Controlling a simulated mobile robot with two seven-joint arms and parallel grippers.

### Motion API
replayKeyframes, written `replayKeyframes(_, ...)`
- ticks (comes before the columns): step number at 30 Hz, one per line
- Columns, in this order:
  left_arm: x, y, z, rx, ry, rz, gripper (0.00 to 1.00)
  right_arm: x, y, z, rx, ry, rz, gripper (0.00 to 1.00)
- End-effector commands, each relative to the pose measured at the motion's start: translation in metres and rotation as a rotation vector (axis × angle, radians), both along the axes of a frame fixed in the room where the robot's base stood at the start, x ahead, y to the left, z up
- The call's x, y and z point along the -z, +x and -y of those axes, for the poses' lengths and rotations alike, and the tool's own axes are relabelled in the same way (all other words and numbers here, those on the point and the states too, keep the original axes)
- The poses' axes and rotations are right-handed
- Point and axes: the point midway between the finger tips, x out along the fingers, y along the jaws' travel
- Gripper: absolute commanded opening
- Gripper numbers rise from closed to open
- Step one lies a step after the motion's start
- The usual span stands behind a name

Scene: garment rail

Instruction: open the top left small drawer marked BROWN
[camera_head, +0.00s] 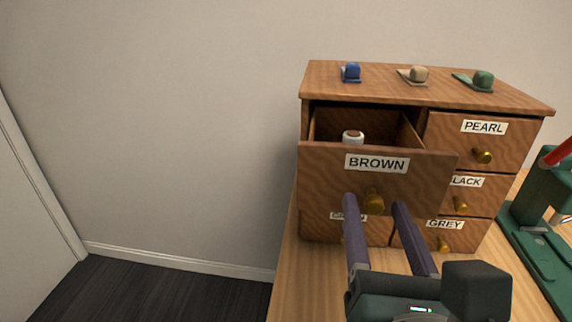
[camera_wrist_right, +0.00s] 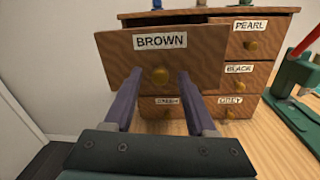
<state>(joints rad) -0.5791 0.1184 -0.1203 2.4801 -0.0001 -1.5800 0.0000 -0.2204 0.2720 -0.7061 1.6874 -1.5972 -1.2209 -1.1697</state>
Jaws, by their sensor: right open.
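The BROWN drawer (camera_head: 325,165) at the top left of the wooden cabinet (camera_head: 430,87) is pulled well out, and its inside shows. A white and reddish round item (camera_head: 353,137) is inside it. Its brass knob (camera_head: 373,200) is on the front below the label. My right gripper (camera_head: 374,202) is open, with its two purple fingers on either side of the knob. The wrist view shows the knob (camera_wrist_right: 159,75) between the fingertips, with gaps on both sides; I cannot tell whether either finger touches it. My left gripper is not in view.
The PEARL (camera_head: 483,128), BLACK (camera_head: 466,181) and GREY (camera_head: 444,224) drawers are shut. Blue, beige and green small items sit on the cabinet top. A green device (camera_head: 543,250) stands at the right. The wall side at the left is clear.

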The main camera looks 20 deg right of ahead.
Motion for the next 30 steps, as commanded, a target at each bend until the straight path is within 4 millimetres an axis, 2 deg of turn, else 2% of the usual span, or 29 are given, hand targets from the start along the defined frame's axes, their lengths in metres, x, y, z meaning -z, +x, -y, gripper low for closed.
replayKeyframes(9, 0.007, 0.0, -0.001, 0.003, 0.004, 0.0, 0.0, 0.003, -0.055, -0.029, -0.001, 0.003, -0.006, 0.57)
replayKeyframes(15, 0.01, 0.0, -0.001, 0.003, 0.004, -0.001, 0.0, 0.001, -0.078, -0.04, 0.001, 0.002, -0.002, 0.57)
replayKeyframes(30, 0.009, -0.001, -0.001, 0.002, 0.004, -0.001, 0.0, 0.0, -0.082, -0.042, 0.001, 0.001, -0.001, 0.57)
